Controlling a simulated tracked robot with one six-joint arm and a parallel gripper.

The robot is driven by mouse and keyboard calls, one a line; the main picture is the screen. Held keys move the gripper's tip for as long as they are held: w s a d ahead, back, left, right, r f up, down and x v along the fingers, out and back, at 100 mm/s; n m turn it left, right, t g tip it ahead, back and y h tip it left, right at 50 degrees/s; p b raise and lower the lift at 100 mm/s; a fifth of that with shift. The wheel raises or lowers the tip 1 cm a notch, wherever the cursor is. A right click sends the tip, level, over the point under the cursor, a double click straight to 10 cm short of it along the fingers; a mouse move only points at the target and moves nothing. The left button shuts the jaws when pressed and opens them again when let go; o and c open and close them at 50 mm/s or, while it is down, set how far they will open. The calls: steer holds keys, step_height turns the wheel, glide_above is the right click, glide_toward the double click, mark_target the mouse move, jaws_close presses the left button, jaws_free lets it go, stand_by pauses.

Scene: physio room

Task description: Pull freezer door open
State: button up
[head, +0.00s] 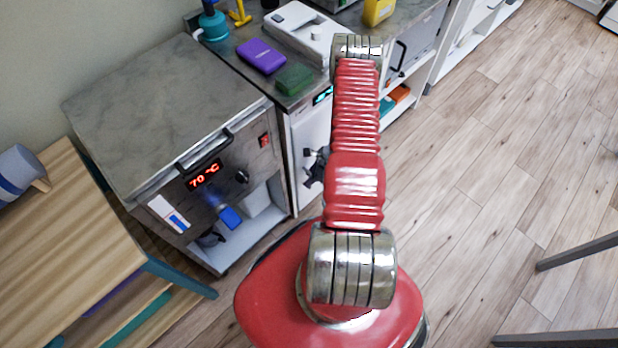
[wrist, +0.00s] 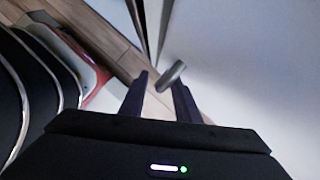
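The freezer is a white unit with a lit teal display (head: 322,96) under the counter. Its white door (head: 308,128) is partly hidden behind my arm in the head view. In the wrist view the white door face (wrist: 260,75) fills the right side, and a short grey bar handle (wrist: 171,76) stands out from it. My gripper (wrist: 160,86) is open, with the handle at its fingertips, close to the right finger and apart from the left one. In the head view my dark gripper (head: 315,167) is beside the door, partly hidden by my red arm.
A steel heating cabinet (head: 165,110) showing 70 °C stands left of the freezer. The counter above bears a purple box (head: 262,56), a green block (head: 294,79) and a white device (head: 300,30). Wood floor (head: 480,170) is clear to the right; dark legs (head: 580,250) stand far right.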

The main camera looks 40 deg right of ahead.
jaws_close()
stand_by(0.3)
